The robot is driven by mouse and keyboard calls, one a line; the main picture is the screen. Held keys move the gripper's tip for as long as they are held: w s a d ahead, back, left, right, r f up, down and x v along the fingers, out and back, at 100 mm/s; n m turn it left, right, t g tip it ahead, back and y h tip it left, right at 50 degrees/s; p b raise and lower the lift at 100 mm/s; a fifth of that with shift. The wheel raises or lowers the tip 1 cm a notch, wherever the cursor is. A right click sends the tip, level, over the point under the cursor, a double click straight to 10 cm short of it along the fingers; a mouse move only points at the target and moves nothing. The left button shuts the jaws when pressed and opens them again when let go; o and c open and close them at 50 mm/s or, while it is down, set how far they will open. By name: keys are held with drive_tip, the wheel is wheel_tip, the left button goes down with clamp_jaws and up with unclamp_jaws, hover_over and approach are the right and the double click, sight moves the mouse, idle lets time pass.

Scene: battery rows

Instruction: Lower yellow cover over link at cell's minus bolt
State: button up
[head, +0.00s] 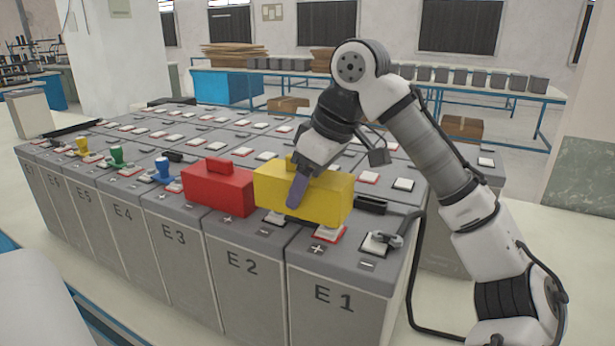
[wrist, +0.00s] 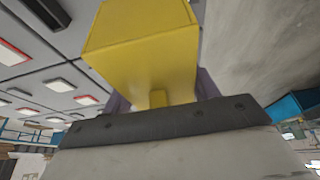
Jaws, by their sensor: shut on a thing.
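The yellow cover (head: 330,198) is a box with a handle on top. It is over the front ends of cells E1 and E2 in the head view, with its long side facing me. My gripper (head: 297,188) is shut on it, one purple finger against its near face. In the wrist view the yellow cover (wrist: 145,50) fills the upper middle, its handle between the purple fingers of my gripper (wrist: 160,98). The E2 minus terminal (head: 272,218) and the red-edged E1 plus terminal (head: 330,234) show below its lower edge. I cannot tell whether it touches the cells; any link under it is hidden.
A red cover (head: 218,188) sits close left of the yellow one, over E3 and E2. A cable clamp (head: 384,238) is on the E1 minus terminal at right. Blue, green and yellow knobs stand further left. Cell tops behind are low and mostly clear.

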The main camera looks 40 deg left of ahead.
drive_tip(key=shift+f+b, duration=0.6)
drive_tip(key=shift+f, duration=1.05)
drive_tip(key=o, duration=1.1)
drive_tip(key=shift+c, duration=0.2)
drive_tip(key=v, duration=1.4)
drive_tip(key=shift+d+f, duration=0.1)
drive_tip(key=shift+f, duration=0.1)
